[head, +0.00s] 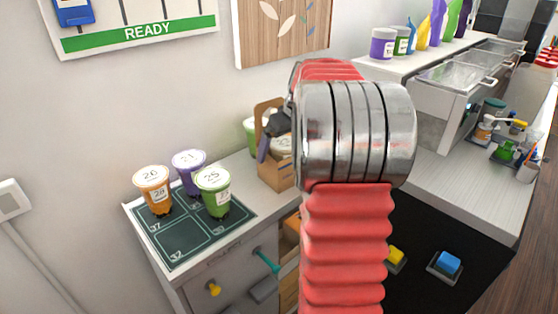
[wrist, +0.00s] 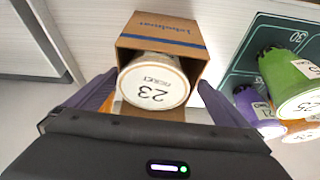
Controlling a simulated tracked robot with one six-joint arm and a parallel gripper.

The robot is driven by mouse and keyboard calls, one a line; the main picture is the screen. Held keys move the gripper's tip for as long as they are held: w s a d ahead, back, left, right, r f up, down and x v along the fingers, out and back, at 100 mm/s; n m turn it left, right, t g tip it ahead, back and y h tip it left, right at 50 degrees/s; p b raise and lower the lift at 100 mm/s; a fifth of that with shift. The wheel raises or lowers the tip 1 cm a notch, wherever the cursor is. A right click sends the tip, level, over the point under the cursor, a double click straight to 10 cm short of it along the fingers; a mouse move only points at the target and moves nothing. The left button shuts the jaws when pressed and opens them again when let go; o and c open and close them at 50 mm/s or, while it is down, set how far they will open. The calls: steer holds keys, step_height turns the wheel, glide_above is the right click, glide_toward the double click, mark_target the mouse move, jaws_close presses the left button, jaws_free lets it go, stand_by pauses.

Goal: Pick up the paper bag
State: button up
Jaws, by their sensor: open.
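The paper bag (wrist: 162,32) is a brown, box-like carrier with a blue band and blue lettering. In the wrist view it lies between my gripper's purple fingers, one on each side; I cannot tell whether they touch it. A white-lidded cup marked 23 (wrist: 155,82) sits in its opening. In the head view the bag (head: 272,178) stands on the counter beside the wall, partly hidden by my arm. My gripper (wrist: 155,98) is open around the bag; in the head view it is mostly hidden behind my arm.
A dark numbered mat (head: 183,240) left of the bag holds an orange cup (head: 154,190), a purple cup (head: 188,170) and a green cup (head: 213,190). Another green cup (head: 250,130) stands behind the bag. Drawers with knobs are below the counter.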

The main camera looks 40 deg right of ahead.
steer(key=shift+x, duration=2.45)
steer(key=shift+d+f, duration=0.15)
steer(key=shift+f, duration=0.15)
steer(key=c, duration=1)
steer(key=shift+r, duration=0.1)
step_height(320, 180, up, 10)
steer(key=shift+r, duration=0.2)
